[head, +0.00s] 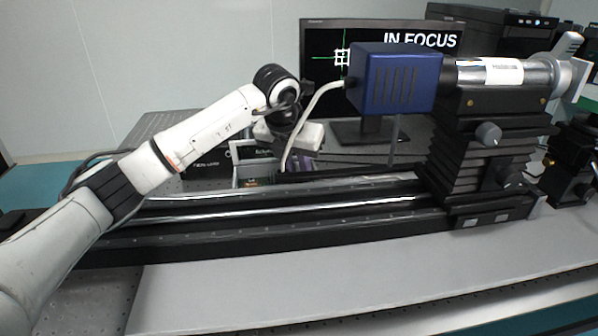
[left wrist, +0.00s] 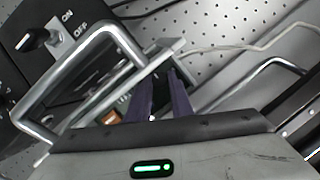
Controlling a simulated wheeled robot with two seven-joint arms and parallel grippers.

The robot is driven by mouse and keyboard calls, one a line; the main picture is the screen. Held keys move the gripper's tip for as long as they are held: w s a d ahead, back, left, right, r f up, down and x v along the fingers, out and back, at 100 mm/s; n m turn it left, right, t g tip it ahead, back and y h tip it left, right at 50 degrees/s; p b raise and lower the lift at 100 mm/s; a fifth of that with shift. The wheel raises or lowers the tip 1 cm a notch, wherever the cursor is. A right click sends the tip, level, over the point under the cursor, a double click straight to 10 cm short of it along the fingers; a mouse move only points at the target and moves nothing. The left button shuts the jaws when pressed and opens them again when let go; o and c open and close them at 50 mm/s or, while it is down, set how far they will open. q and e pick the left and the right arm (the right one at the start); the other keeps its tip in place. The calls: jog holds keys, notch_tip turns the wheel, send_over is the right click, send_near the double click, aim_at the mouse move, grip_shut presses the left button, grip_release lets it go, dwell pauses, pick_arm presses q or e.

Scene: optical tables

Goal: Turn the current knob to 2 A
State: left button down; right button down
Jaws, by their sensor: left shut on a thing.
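My left gripper (left wrist: 164,88) reaches down to the front of a small instrument with a silver frame and metal handles (left wrist: 72,75). In the left wrist view its two dark fingers are closed on a small dark part at the panel, which I take to be the current knob. The fingers hide most of the knob, and its scale and pointer setting cannot be read. In the head view the instrument (head: 238,177) stands behind the long black rail, partly covered by my gripper's white body (head: 300,135). My right gripper is not in view.
A black box with an ON/OFF switch (left wrist: 32,39) is beside the instrument. The black rail (head: 290,232) crosses in front. A blue camera (head: 397,80) on a stage stands at the right, with a white cable (head: 308,108) near my gripper. A monitor (head: 320,38) reads IN FOCUS.

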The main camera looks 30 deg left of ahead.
pick_arm(q)
jog(key=shift+m, duration=0.3)
jog(key=c, duration=1.8)
grip_release()
jog(key=shift+c, duration=0.2)
jog(key=v, duration=1)
jog(key=shift+r, duration=0.2)
jog(key=shift+s, duration=0.1)
